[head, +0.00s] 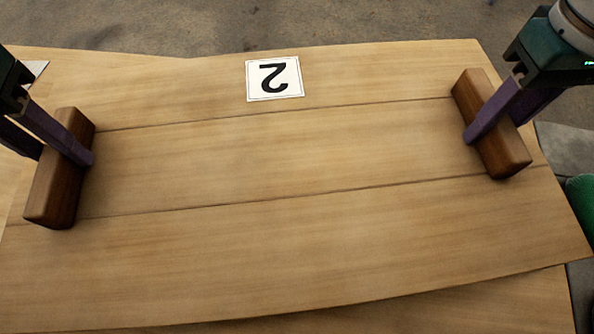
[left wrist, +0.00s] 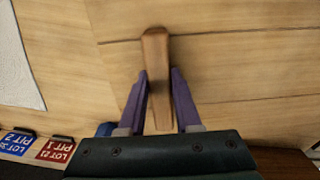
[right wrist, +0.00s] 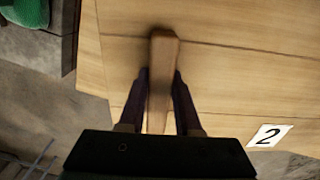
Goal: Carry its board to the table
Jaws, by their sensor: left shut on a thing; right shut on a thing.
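The board (head: 280,190) is a wide light-wood panel spanning most of the head view. A white label with a black 2 (head: 274,78) lies near its far edge. A dark wooden handle (head: 50,200) is at its left end and another (head: 508,160) at its right end. My left gripper (head: 62,150) is shut on the left handle, which also shows between its fingers in the left wrist view (left wrist: 156,60). My right gripper (head: 494,130) is shut on the right handle, seen in the right wrist view (right wrist: 163,70). The board's height above the surface below is unclear.
A similar wooden surface (head: 500,305) shows beneath the board's near edge. Grey floor (head: 380,20) lies beyond the far edge. A green object (head: 580,205) is at the right. The left wrist view shows a white sheet (left wrist: 18,60), a blue tag (left wrist: 17,142) and a red tag (left wrist: 55,149).

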